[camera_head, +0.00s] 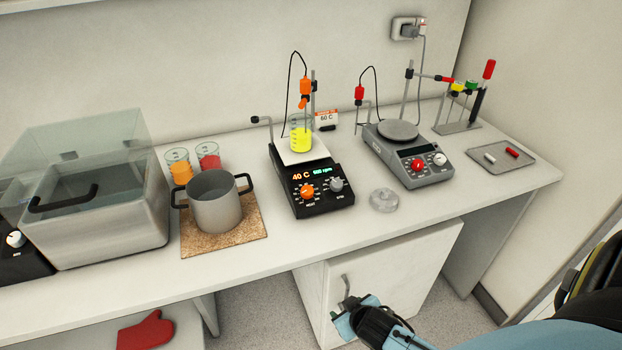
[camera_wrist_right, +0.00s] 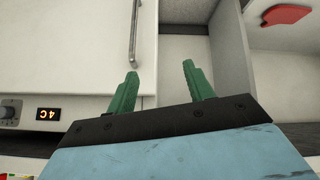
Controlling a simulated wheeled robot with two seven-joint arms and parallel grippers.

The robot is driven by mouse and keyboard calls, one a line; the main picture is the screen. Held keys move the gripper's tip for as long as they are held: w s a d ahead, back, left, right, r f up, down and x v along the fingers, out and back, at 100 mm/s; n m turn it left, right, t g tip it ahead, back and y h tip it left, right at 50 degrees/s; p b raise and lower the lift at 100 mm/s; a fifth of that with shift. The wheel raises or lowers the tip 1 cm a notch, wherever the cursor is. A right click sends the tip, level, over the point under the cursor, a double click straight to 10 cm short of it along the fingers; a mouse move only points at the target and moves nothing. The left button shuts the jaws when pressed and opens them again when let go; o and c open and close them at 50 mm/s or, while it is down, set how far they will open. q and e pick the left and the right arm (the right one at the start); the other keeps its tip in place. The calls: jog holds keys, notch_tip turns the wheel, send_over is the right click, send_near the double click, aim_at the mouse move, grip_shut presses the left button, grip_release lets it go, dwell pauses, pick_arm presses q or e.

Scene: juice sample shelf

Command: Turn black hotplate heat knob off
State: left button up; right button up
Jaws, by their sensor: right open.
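The black hotplate (camera_head: 314,205) stands on the bench in the head view, with a lit display reading 40 C and a green rpm figure. Its orange heat knob (camera_head: 307,192) is at the front left of the panel, beside a grey knob (camera_head: 337,184). A beaker of yellow liquid (camera_head: 301,139) sits on its white plate. My right gripper (camera_head: 357,312) is low in front of the bench, below and apart from the hotplate. Its green fingers (camera_wrist_right: 157,88) are apart and empty in the right wrist view. My left gripper is not in view.
A grey hotplate (camera_head: 414,172) with red and white knobs stands to the right. A clear round dish (camera_head: 384,200) lies between the hotplates near the front. A metal pot (camera_head: 215,205) stands on a cork mat at left. A cabinet handle (camera_head: 346,285) is near my right gripper.

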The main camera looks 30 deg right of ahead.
jog(key=w+r+m+t+p, duration=0.1)
jog(key=w+r+t+p, duration=0.15)
jog(key=r, duration=0.85)
jog(key=w+r+t+p, duration=0.15)
jog(key=w+r, duration=0.25)
jog(key=r, duration=0.6)
jog(key=m+t, duration=0.1)
jog(key=t, duration=0.1)
send_near(308, 191)
jog(key=shift+h, duration=0.3)
jog(key=x, duration=0.8)
jog(key=shift+w+a+f, duration=0.1)
jog(key=shift+w+a, duration=0.05)
jog(key=shift+w, duration=0.15)
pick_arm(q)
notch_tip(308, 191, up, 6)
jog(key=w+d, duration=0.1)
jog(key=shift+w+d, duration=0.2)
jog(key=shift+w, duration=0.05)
